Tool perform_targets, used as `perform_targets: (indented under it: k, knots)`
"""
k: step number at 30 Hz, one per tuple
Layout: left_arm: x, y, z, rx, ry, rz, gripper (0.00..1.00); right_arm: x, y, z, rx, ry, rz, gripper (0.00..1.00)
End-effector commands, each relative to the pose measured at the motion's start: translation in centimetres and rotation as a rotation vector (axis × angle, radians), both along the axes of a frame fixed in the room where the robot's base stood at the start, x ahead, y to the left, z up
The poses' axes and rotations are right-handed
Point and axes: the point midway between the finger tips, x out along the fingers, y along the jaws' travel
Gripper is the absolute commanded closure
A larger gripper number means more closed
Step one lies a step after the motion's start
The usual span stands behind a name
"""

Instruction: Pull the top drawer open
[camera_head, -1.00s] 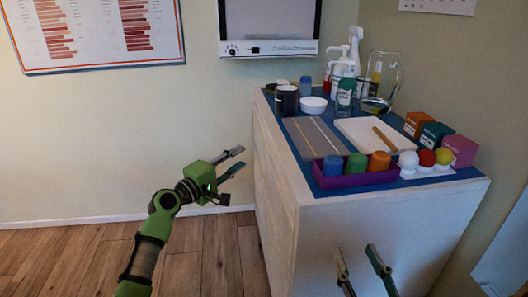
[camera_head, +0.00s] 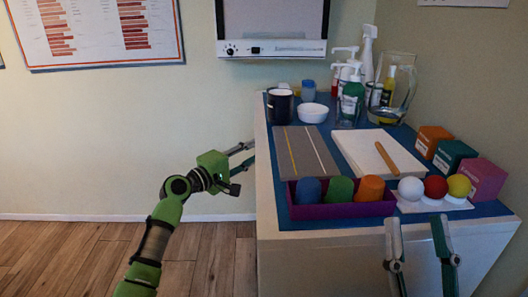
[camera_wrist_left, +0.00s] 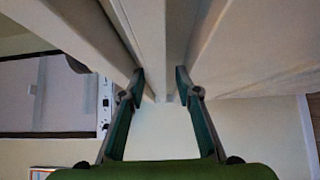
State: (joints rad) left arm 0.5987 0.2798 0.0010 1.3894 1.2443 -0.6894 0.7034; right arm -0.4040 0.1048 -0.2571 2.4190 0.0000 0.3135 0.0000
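The pale cabinet (camera_head: 290,262) stands at the right in the head view, with a blue mat on its top. I cannot make out the top drawer or a handle in the head view. My left gripper (camera_head: 250,156) is open at the cabinet's left side, its fingertips close to the top edge. In the left wrist view my left gripper (camera_wrist_left: 160,84) has its fingers apart, with long pale panels and edges (camera_wrist_left: 150,35) above and between the tips; I cannot tell if they touch. My right gripper (camera_head: 416,222) is open and empty in front of the cabinet's near side.
A purple tray (camera_head: 345,210) with coloured cups lies near the cabinet top's front edge. Balls, small boxes, a white tray (camera_head: 352,150), bottles and a glass jug (camera_head: 399,85) also stand there. The wooden floor (camera_head: 60,260) at left is clear.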

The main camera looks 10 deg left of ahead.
Motion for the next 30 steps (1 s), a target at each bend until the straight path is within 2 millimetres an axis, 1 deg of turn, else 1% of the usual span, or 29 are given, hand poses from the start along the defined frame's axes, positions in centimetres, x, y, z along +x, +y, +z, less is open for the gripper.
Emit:
perform_targets:
  k: [4, 11, 12, 14, 15, 16, 24, 30]
  knots:
    - [0.0, 0.3, 0.0, 0.000, 0.000, 0.001, 0.69, -0.5, -0.1, 0.5, 0.010, -0.032, 0.002, 0.60]
    - [0.0, 0.3, 0.0, 0.000, 0.000, 0.001, 0.69, -0.6, -0.1, 0.6, 0.011, -0.036, 0.002, 0.60]
    - [0.0, 0.2, 0.0, 0.001, 0.000, 0.001, 0.72, -0.6, -0.1, 0.6, 0.011, -0.035, 0.002, 0.60]
    - [0.0, 0.2, 0.0, 0.000, 0.000, 0.001, 0.88, -0.6, -0.1, 0.6, 0.011, -0.035, 0.002, 0.60]
    - [0.0, 0.2, 0.0, 0.001, 0.000, 0.000, 0.98, -0.6, -0.1, 0.6, 0.011, -0.035, 0.002, 0.60]
    - [0.0, 0.2, 0.0, 0.001, 0.000, 0.000, 1.00, -0.6, -0.1, 0.5, 0.011, -0.035, 0.002, 0.60]
    - [0.0, 0.3, -0.2, 0.002, 0.002, 0.000, 1.00, -0.5, -0.1, 0.5, 0.010, -0.034, 0.001, 0.60]
    - [-0.3, 1.2, -0.3, 0.005, 0.004, 0.001, 1.00, -0.3, -0.1, 0.4, 0.006, -0.020, 0.000, 0.60]
